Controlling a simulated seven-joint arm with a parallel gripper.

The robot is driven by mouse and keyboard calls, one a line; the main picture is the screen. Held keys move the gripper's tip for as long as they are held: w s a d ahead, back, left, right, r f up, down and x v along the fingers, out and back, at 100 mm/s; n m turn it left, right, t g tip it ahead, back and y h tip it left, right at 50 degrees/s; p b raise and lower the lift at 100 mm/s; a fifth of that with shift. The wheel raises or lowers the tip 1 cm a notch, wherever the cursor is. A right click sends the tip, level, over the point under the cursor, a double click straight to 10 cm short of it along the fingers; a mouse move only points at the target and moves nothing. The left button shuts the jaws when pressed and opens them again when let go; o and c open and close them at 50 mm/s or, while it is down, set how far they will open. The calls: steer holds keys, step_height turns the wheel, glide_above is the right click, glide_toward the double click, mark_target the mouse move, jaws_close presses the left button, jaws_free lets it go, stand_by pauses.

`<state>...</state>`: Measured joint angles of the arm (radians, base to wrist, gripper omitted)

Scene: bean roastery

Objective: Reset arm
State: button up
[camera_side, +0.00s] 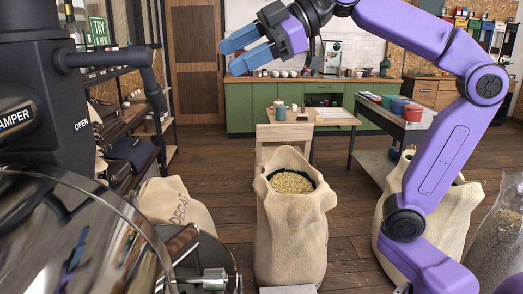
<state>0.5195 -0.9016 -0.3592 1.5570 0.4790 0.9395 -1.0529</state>
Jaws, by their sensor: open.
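My gripper (236,54) is at the upper left of the middle, at the end of my raised purple arm. Its two blue fingers point left and are apart, with nothing between them. It hangs in the air, in the picture above and left of the open burlap sack (290,230). That sack stands upright on the floor and is filled with pale beans (291,182) near its top.
A dark roasting machine (30,110) with a glossy drum fills the left. A sack marked DECAF (178,205) is beside it. Another sack (450,220) stands behind my arm at right. A small wooden table (330,116) and green cabinets (240,108) are behind.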

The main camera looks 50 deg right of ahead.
steer(key=s+a+f+m+g+h, duration=0.1)
steer(key=s+f+g+h, duration=0.2)
steer(key=f, duration=0.7)
steer(key=s+a+f+m+g, duration=0.1)
steer(key=s+f+g, duration=0.1)
steer(key=s+f, duration=0.5)
steer(key=s+d+f+g+h, duration=0.1)
steer(key=s+d+f+h, duration=0.1)
steer(key=f, duration=0.4)
steer(key=s+d+f+g+h, duration=0.1)
steer(key=s+d+f+h, duration=0.1)
steer(key=s+d+f, duration=0.2)
steer(key=s+d+f+m+g+h, duration=0.1)
steer(key=s+d+f, duration=0.2)
steer(key=s+f, duration=0.3)
step_height(320, 180, down, 3)
steer(key=shift+s+f+h, duration=0.2)
steer(key=shift+s+h, duration=0.1)
steer(key=shift+h, duration=0.1)
